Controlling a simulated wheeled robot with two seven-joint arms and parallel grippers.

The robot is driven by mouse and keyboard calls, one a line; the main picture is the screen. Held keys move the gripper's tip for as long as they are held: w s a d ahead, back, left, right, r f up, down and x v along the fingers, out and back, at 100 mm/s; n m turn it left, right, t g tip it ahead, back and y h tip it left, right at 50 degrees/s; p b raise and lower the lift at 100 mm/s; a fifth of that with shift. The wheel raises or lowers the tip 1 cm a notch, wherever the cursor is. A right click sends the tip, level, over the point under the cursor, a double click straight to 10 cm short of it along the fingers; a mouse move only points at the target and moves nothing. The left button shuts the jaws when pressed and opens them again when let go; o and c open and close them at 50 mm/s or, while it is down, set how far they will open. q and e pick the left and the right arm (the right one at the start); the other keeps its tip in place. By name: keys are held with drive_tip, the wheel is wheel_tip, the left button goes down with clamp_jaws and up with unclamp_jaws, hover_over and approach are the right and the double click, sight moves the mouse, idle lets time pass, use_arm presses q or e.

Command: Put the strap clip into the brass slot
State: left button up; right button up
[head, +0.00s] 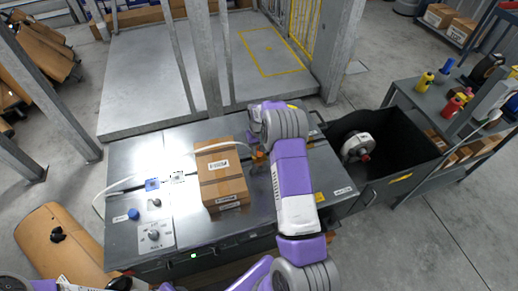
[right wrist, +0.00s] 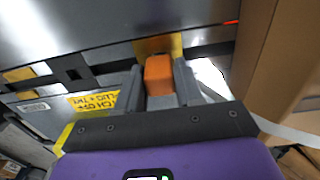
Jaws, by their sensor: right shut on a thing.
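The orange strap clip (right wrist: 158,76) is held between the two grey fingers of my right gripper (right wrist: 159,90) in the right wrist view. Its far end overlaps the brass slot (right wrist: 150,46) in this view; I cannot tell whether it has entered it. In the head view, my right gripper (head: 259,158) is low over the metal bench, just right of the carton, and the clip is mostly hidden by my arm. A white strap (head: 226,145) crosses the carton's top toward the gripper. My left gripper is not clearly in view.
The brown carton (head: 221,176) stands on the grey bench (head: 285,205), close beside the right gripper. A black bin (head: 398,146) holding a white reel is to the right. Buttons and a dial (head: 153,235) are on the bench's left part.

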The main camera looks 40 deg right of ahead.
drive_tip(key=shift+f+b, duration=0.35)
drive_tip(key=shift+f, duration=0.15)
idle(0.3)
drive_tip(key=o, duration=1.1)
drive_tip(key=shift+r, duration=0.1)
wheel_tip(320, 180, up, 8)
drive_tip(key=shift+f+p, duration=0.25)
drive_tip(key=shift+p, duration=0.6)
